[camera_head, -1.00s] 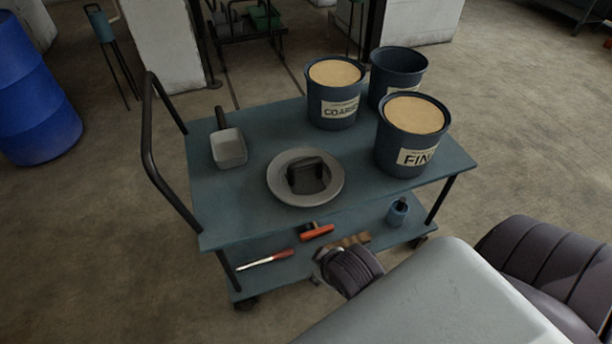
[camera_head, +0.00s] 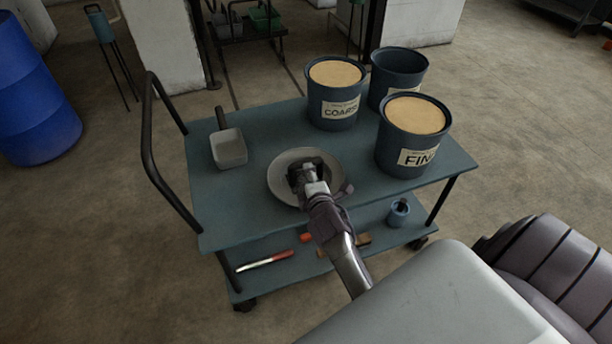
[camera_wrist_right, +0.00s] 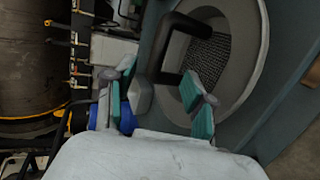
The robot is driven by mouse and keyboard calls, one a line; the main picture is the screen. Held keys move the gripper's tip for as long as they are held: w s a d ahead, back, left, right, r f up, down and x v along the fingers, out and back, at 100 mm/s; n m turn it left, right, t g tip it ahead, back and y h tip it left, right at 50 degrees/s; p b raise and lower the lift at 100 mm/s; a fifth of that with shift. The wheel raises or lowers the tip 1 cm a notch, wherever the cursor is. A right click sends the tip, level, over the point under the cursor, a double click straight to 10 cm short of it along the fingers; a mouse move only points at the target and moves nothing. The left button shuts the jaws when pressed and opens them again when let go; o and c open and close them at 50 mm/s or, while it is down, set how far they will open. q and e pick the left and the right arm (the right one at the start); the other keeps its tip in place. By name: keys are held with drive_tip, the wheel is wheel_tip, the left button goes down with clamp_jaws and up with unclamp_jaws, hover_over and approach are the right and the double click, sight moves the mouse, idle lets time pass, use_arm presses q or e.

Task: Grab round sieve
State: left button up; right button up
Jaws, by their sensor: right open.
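The round sieve (camera_head: 283,184) is a grey, shallow round pan lying on the cart's top shelf, with a dark upright handle across its middle. In the right wrist view the sieve (camera_wrist_right: 247,60) shows its pale rim, dark mesh and black handle (camera_wrist_right: 161,48). My right gripper (camera_head: 308,172) is over the sieve and hides most of the handle in the head view. In the right wrist view my right gripper (camera_wrist_right: 160,88) is open, its green-padded fingers apart near the handle, with nothing clearly held between them. My left gripper is not in view.
The sieve lies on a blue-grey cart (camera_head: 230,210). A COARSE bucket (camera_head: 333,112), a FINE bucket (camera_head: 408,156) and an empty dark bucket (camera_head: 398,62) stand to its right and behind. A scoop (camera_head: 228,149) lies left. A black push rail (camera_head: 150,150) rises at the cart's left end.

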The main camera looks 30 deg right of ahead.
drive_tip(key=x, duration=0.3)
drive_tip(key=shift+w+d, duration=0.1)
drive_tip(key=shift+w, duration=0.1)
drive_tip(key=shift+d+b+x, duration=0.2)
drive_tip(key=shift+b+x, duration=0.15)
drive_tip(key=shift+x, duration=2.35)
drive_tip(key=shift+r, duration=0.1)
clamp_jaws()
